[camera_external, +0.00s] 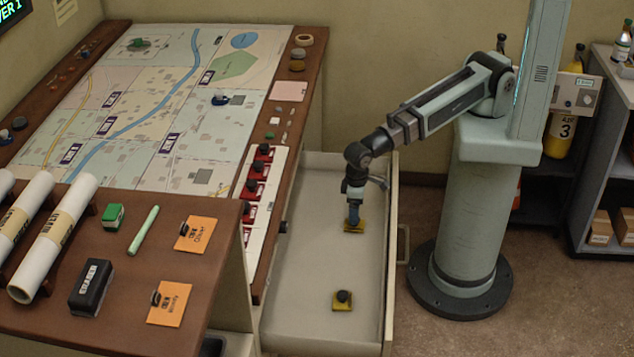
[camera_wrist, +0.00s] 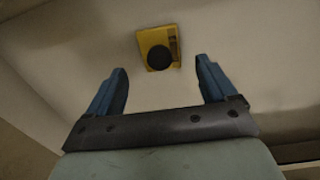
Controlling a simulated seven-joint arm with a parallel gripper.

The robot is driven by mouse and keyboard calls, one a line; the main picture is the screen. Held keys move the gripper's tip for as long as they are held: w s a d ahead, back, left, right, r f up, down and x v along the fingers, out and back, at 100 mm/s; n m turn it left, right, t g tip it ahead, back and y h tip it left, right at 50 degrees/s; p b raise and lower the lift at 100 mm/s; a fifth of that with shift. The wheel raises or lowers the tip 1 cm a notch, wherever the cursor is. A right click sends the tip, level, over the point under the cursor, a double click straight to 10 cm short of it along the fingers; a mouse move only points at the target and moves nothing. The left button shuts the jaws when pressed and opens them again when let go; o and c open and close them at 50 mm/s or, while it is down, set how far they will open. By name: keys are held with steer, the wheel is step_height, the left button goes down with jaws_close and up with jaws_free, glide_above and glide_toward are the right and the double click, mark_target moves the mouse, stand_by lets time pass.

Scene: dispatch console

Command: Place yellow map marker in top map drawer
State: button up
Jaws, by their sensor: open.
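Two yellow map markers with black knobs are in the pulled-out drawer (camera_external: 305,252). One marker (camera_external: 342,301) lies on the drawer floor toward the front of the picture, apart from my gripper. The other marker (camera_external: 352,228) is farther back, at my gripper's fingertips (camera_external: 354,216), which hide part of it. My gripper points down into the drawer. In the wrist view my blue fingers (camera_wrist: 163,70) are spread, with nothing held between them. A yellow marker (camera_wrist: 146,44) shows just beyond the fingertips there; its black knob faces the camera.
The drawer's raised right wall (camera_external: 392,250) stands beside my gripper. The console with the map (camera_external: 140,110) and a row of red-and-black switches (camera_external: 254,190) borders the drawer on the left. Orange cards (camera_external: 170,303) lie on the front desk. The drawer floor between the markers is clear.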

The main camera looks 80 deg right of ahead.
step_height(320, 180, up, 7)
steer(key=shift+a, duration=0.15)
stand_by(0.4)
